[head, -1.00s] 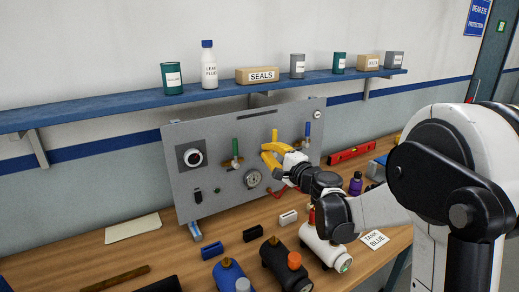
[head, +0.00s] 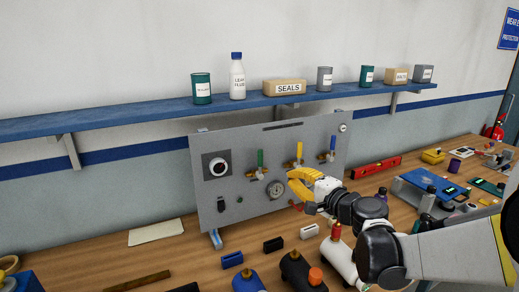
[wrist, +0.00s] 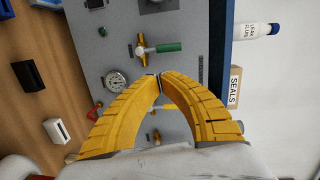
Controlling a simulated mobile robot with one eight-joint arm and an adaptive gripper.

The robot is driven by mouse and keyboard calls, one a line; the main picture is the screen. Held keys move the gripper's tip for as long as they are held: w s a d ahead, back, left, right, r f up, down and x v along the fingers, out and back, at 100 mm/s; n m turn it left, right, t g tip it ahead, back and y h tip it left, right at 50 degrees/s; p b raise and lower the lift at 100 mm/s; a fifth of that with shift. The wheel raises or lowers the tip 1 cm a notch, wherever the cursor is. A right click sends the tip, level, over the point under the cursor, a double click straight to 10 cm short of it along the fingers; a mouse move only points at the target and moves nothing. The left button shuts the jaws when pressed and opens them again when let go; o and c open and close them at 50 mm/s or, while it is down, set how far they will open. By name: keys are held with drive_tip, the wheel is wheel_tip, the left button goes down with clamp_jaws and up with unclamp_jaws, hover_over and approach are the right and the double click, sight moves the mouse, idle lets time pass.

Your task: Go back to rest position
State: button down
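My gripper (head: 290,181) has yellow fingers and is in front of the grey panel (head: 239,157), below the yellow-handled valve (head: 299,152). In the wrist view its fingertips (wrist: 160,77) meet with nothing visible between them. The panel also carries a green-handled valve (head: 260,158), a blue-handled valve (head: 332,144) and a round gauge (head: 276,189). A red part (head: 295,207) shows just below the gripper and is partly hidden. The arm is still stretched forward over the bench.
The wooden bench (head: 180,247) holds dark cylinders (head: 303,272), a white cylinder (head: 340,260), small blocks and a red level (head: 376,167). A blue shelf (head: 130,116) with bottles, cans and boxes runs above the panel. The air before the panel's left part is clear.

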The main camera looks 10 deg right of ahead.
drive_tip(key=s+a+f+n+g+h+b, duration=0.1)
drive_tip(key=s+a+f+n+g, duration=0.25)
drive_tip(key=s, duration=0.45)
drive_tip(key=s+a+f+n+g+h+b, duration=0.1)
drive_tip(key=s+a+f+n+g, duration=0.2)
drive_tip(key=s, duration=0.5)
drive_tip(key=s+d+f+n+g+h, duration=0.1)
drive_tip(key=s+d+f+n+h, duration=0.1)
drive_tip(key=s, duration=0.5)
drive_tip(key=s+d+f+n+g+h, duration=0.1)
drive_tip(key=s+d+f+n+h, duration=0.1)
drive_tip(key=s+d+f+n, duration=0.2)
drive_tip(key=s+d, duration=0.1)
drive_tip(key=s, duration=0.1)
drive_tip(key=shift+s+h+b, duration=0.4)
drive_tip(key=shift+w+d+r, duration=0.1)
